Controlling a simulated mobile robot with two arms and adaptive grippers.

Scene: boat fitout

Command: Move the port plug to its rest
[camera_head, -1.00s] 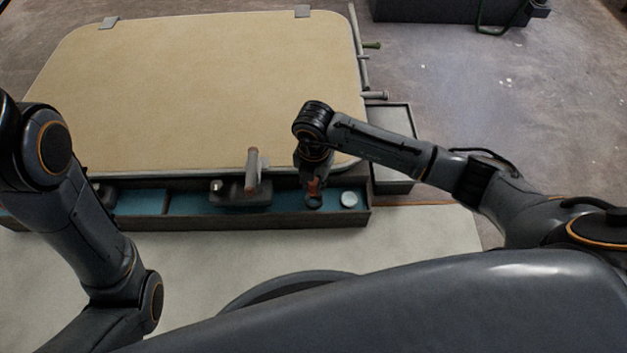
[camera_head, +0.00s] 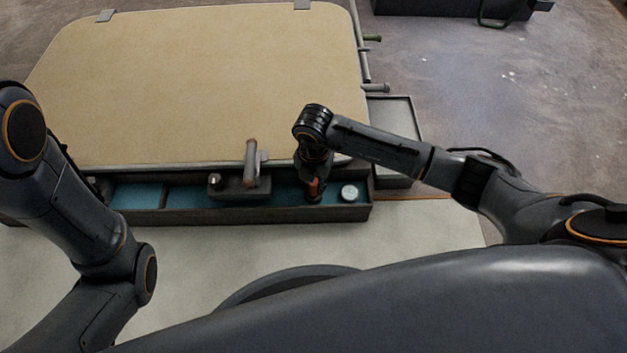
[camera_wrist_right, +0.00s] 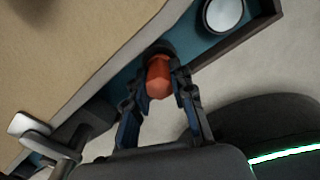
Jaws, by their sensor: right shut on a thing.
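An orange-red plug with a dark end, which I take as the port plug (camera_head: 313,188), is at the right part of a long dark tray (camera_head: 270,215) with a blue floor. It also shows in the right wrist view (camera_wrist_right: 159,77). My right gripper (camera_head: 313,183) points down over the tray and is shut on the plug, a finger on each side of it in the wrist view (camera_wrist_right: 166,85). I cannot tell whether the plug touches the tray floor. No rest can be clearly identified. My left gripper is not visible; only its arm shows at the left.
A round pale disc (camera_head: 349,192) lies in the tray just right of the plug. Left of it stands a dark block (camera_head: 228,188) with an upright lever (camera_head: 250,163). A large tan panel (camera_head: 200,80) lies behind the tray. Blue floor is bare between block and plug.

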